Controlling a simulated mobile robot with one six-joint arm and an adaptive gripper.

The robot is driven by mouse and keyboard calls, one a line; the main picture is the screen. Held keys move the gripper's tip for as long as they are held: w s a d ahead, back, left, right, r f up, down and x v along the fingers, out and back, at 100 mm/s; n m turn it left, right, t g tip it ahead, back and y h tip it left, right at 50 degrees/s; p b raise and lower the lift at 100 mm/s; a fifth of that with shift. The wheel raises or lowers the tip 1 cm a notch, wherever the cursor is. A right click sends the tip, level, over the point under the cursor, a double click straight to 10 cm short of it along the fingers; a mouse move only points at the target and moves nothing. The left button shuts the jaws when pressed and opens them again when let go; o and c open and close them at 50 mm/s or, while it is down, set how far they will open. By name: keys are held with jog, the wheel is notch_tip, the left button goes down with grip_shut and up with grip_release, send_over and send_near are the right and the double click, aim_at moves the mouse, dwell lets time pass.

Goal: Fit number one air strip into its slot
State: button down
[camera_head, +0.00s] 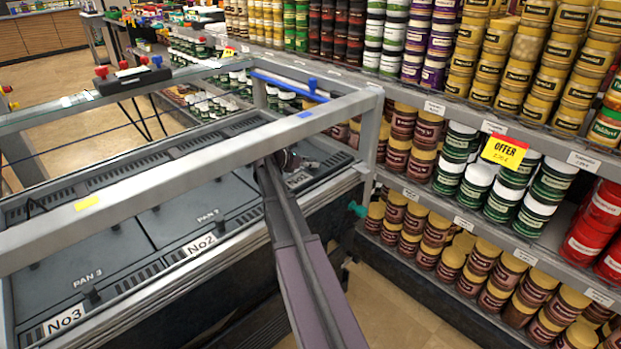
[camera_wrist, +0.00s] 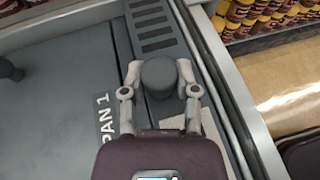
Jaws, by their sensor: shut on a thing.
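The number one air strip, a dark grey slotted strip, runs up from my gripper in the wrist view (camera_wrist: 154,25), beside the lid marked PAN 1 (camera_wrist: 105,118). My gripper (camera_wrist: 160,88) is shut on the strip's round dark knob (camera_wrist: 158,74), with one finger on each side. A pale label shows partly beside the gripper. In the head view my gripper (camera_head: 284,160) is at the far right end of the unit, by the No1 label (camera_head: 298,179). My arm hides part of the strip there. I cannot tell whether the strip sits flush in its slot.
The No2 label (camera_head: 200,245) and No3 label (camera_head: 65,318) mark other strips. A metal frame (camera_head: 190,170) surrounds the opening and its bar crosses above my arm. Shelves of jars (camera_head: 480,190) stand close on the right, with a narrow floor gap (camera_head: 385,310).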

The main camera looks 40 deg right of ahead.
aim_at(304, 172)
jog(key=shift+f, duration=0.4)
jog(key=shift+f+b, duration=1.75)
jog(key=shift+b, duration=0.2)
jog(key=shift+f, duration=0.2)
jog(key=shift+c, duration=1.8)
grip_release()
jog(key=shift+r, duration=0.1)
jog(key=shift+r, duration=0.15)
jog(key=shift+a+r, duration=0.1)
jog(key=shift+a, duration=0.15)
jog(key=p+v, duration=0.4)
jog(key=v, duration=0.5)
jog(key=shift+w+a+r, duration=0.15)
jog(key=shift+a+r, duration=0.05)
jog(key=shift+a, duration=0.1)
jog(key=shift+p+v, duration=0.3)
jog(key=shift+v, duration=0.65)
